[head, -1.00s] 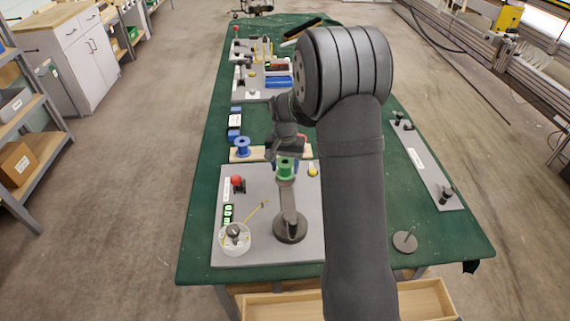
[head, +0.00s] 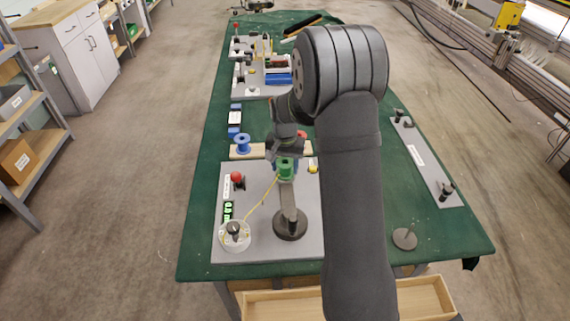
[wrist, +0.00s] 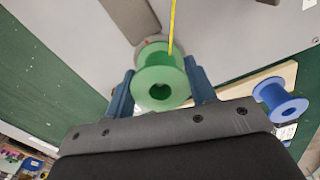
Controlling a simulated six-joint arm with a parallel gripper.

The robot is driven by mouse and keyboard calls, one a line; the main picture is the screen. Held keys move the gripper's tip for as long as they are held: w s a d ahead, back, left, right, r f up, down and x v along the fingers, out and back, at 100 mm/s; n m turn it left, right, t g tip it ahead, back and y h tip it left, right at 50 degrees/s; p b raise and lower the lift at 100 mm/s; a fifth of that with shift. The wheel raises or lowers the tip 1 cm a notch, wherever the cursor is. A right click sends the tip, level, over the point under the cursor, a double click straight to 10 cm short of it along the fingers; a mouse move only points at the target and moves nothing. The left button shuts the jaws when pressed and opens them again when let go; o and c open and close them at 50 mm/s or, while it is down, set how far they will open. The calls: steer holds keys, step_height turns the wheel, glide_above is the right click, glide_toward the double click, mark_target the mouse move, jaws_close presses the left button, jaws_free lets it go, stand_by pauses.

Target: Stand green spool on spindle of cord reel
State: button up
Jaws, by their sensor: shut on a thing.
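The green spool (head: 286,169) is between the fingers of my gripper (head: 286,157), above the far part of the grey board. In the wrist view the spool (wrist: 160,80) shows its flange and centre hole, with a blue finger on each side. A yellow cord (head: 262,201) runs from the white round reel (head: 235,236) at the near left up to the spool. A dark stand with a round base (head: 290,226) has a grey bar reaching toward the underside of the spool. The spool hides the bar's far end, so I cannot tell whether they touch.
A blue spool (head: 243,145) stands on a wooden strip behind the board. A red-knobbed lever (head: 237,178) and a green display (head: 228,211) are at the board's left. A grey strip with dark posts (head: 425,160) lies at the right.

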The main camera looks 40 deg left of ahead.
steer(key=o, duration=0.9)
steer(key=shift+o, duration=0.2)
step_height(320, 180, up, 18)
steer(key=shift+f, duration=0.25)
step_height(320, 180, down, 18)
steer(key=shift+r, duration=0.45)
